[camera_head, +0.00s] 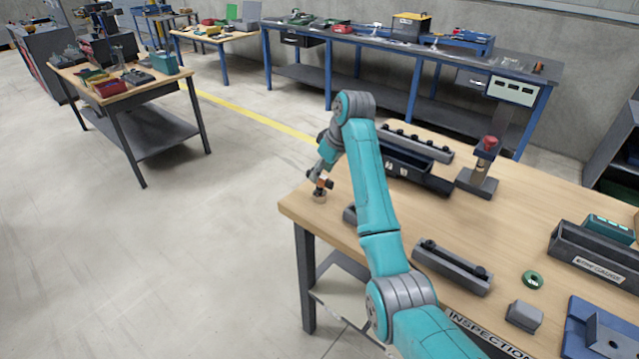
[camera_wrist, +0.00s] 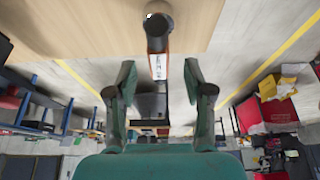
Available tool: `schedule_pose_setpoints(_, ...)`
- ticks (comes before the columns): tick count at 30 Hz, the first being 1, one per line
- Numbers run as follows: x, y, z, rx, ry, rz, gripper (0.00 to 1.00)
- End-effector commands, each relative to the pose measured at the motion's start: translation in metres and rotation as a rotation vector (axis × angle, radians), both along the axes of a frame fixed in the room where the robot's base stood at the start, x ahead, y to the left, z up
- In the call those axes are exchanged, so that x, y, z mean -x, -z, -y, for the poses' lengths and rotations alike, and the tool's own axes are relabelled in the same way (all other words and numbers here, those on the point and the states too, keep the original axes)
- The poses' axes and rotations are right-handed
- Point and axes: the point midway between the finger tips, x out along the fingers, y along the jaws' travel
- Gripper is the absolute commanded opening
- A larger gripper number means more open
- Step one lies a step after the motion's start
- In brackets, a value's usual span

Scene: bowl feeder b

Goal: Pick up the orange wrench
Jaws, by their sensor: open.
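My gripper (camera_wrist: 160,78) is open in the wrist view, with one teal finger on each side. An upright-looking dark tool with an orange band and a white label (camera_wrist: 158,66) lies in line with the gap, apart from both fingers. It is likely the orange wrench, but its full shape does not show. In the head view my gripper (camera_head: 322,172) is small at the near left corner of the workbench (camera_head: 300,208). A small orange and black thing (camera_head: 321,184) shows there just above a round tan base (camera_head: 319,198).
On the bench are a grey rail (camera_head: 452,266), a black bin (camera_head: 405,163), a stand with a red top (camera_head: 478,180), a green ring (camera_head: 532,280) and a grey block (camera_head: 524,316). Part of the bench is hidden behind my arm. Open floor lies left.

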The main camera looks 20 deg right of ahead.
Motion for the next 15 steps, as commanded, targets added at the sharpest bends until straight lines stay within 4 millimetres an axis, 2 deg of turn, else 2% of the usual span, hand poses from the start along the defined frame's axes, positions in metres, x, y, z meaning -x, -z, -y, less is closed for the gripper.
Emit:
schedule_pose_setpoints(5,-0.004,0.013,-0.003,0.0,0.0,-0.002,0.52)
schedule_pose_setpoints(12,-0.015,0.043,-0.009,0.0,0.0,-0.002,0.52)
schedule_pose_setpoints(15,-0.017,0.049,-0.01,0.001,0.0,-0.001,0.52)
